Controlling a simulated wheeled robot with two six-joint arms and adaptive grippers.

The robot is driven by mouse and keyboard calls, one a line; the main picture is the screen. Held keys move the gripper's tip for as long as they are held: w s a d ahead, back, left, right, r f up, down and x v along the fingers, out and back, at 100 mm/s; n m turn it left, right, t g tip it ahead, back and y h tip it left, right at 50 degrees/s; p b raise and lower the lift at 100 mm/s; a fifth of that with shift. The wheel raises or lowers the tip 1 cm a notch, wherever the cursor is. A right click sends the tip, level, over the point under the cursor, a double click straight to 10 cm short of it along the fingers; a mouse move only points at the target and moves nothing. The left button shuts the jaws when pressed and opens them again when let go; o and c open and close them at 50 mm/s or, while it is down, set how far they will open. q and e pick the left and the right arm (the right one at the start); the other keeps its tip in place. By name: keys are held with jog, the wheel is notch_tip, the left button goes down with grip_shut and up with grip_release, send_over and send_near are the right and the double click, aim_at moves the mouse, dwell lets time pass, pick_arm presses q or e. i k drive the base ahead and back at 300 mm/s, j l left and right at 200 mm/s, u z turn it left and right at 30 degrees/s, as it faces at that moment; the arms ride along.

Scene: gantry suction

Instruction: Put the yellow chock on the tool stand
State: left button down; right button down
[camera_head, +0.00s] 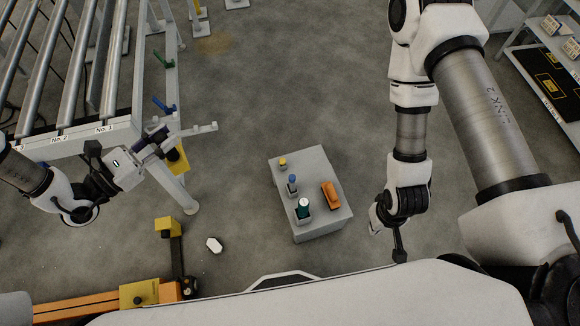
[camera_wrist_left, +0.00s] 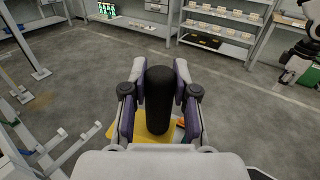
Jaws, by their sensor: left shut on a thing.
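The yellow chock (camera_head: 178,160) hangs from my left gripper (camera_head: 160,140) in the air, beside the roller conveyor's leg. In the left wrist view my left gripper (camera_wrist_left: 159,95) is shut on the chock's upright black handle (camera_wrist_left: 158,95), with part of the yellow body (camera_wrist_left: 122,130) below it. The tool stand appears to be the grey block (camera_head: 329,178) on the floor, to the right of the chock and well apart from it. My right gripper (camera_head: 377,218) is at the right of the grey block, mostly hidden by its own wrist; its fingers are unclear.
On the grey block stand an orange tool (camera_head: 330,195), a teal-topped item (camera_head: 303,207), a blue-topped item (camera_head: 292,181) and a small yellow item (camera_head: 282,163). The roller conveyor (camera_head: 75,135) is at the left. An orange beam (camera_head: 95,306) lies lower left. Floor between is mostly clear.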

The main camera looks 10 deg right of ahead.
aim_at(319, 178)
jog(key=i+j+z, duration=0.1)
jog(key=z, duration=0.35)
jog(key=i+j+z, duration=0.15)
jog(key=z, duration=0.35)
jog(key=i+j+z, duration=0.1)
jog(key=j+z, duration=0.15)
jog(key=z, duration=0.2)
jog(key=j+z, duration=0.2)
jog(key=z, duration=0.25)
